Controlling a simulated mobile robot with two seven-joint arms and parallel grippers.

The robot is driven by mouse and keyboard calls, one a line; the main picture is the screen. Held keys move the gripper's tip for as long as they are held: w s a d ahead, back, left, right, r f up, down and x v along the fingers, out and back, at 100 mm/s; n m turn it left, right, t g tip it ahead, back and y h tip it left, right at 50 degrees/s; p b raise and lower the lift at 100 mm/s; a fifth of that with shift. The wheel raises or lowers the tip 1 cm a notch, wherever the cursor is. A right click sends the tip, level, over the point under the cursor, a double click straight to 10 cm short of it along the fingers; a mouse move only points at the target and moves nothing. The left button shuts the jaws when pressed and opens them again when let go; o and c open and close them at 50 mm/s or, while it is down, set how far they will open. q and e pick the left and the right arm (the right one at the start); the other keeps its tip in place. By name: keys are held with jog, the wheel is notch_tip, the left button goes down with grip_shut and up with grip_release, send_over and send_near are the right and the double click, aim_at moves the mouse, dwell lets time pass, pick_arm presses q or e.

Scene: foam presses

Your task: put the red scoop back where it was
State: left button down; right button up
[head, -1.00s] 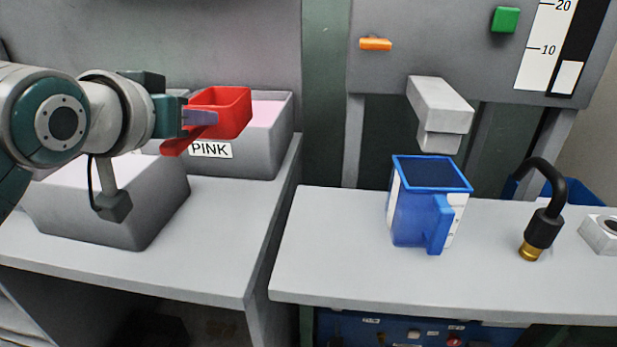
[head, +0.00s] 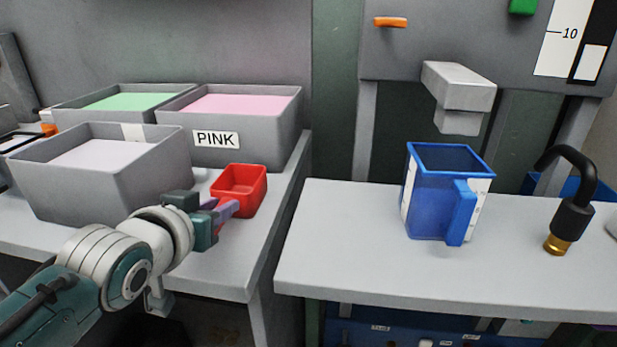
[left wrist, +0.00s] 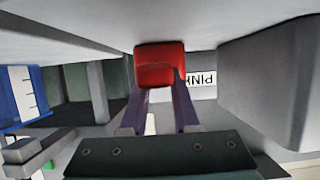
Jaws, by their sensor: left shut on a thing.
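The red scoop (head: 240,187) is upright at the right part of the left table, in front of the bin labelled PINK (head: 284,137). My left gripper (head: 226,210) is shut on the scoop from the front left. In the left wrist view the scoop (left wrist: 160,64) sits between the finger ends, with the PINK label beside it. The scoop's handle is mostly hidden by the fingers. The scoop is at or just above the table top; I cannot tell whether it touches. My right gripper is not in view.
A grey bin with pale contents (head: 40,178) stands left of the scoop, and a green-filled bin (head: 70,116) behind it. A gap separates the left table from the right table (head: 330,270), which holds a blue jug (head: 425,210) and a black hose with a brass tip (head: 570,215).

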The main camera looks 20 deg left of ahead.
pick_arm(q)
jog(key=shift+f, duration=0.1)
jog(key=c, duration=0.7)
grip_release()
jog(key=shift+o, duration=0.2)
